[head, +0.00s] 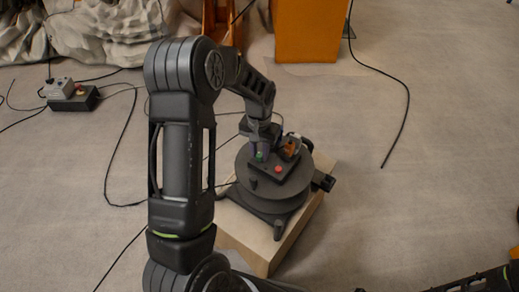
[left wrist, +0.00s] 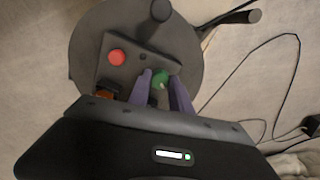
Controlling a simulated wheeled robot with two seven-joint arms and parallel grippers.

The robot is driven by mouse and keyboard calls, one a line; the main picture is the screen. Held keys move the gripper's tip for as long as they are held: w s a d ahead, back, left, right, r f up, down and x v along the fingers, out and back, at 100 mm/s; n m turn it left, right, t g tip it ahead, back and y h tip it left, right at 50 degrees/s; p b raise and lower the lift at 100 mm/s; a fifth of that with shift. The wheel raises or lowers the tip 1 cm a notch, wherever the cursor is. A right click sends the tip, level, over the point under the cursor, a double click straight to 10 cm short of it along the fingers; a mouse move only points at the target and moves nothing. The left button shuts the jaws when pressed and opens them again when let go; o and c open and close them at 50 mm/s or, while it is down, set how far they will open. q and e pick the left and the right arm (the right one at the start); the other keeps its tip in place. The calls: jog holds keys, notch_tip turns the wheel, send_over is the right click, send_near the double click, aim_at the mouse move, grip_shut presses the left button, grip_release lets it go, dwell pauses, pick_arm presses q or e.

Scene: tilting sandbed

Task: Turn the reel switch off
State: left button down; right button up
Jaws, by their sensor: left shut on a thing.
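The reel (head: 243,190) is a dark round drum on a pale block, right of centre in the head view. Its flat top carries a dark control panel (head: 262,181) with a red button (head: 278,169), also clear in the left wrist view (left wrist: 117,57). My left gripper (left wrist: 160,76) reaches down to the panel with its two purple fingers close together, one on each side of a green-topped knob (left wrist: 160,81), which I take for the reel switch. The fingers partly hide this knob, so its setting cannot be told. My right gripper is not in view.
An orange part (left wrist: 105,92) sits on the panel beside the fingers. The pale block (head: 240,238) supports the reel. A small box with a red button (head: 72,97) stands at the left, with cables on the floor. An orange cabinet (head: 309,30) stands behind. Floor on the right is mostly clear.

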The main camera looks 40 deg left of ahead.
aim_at(259, 154)
pick_arm(q)
jog(key=shift+n, duration=1.1)
jog(key=c, duration=1.2)
grip_release()
jog(key=shift+o, duration=0.2)
jog(key=shift+p, duration=0.3)
notch_tip(259, 154, up, 8)
jog(key=shift+f+p, duration=0.1)
jog(key=shift+p, duration=0.8)
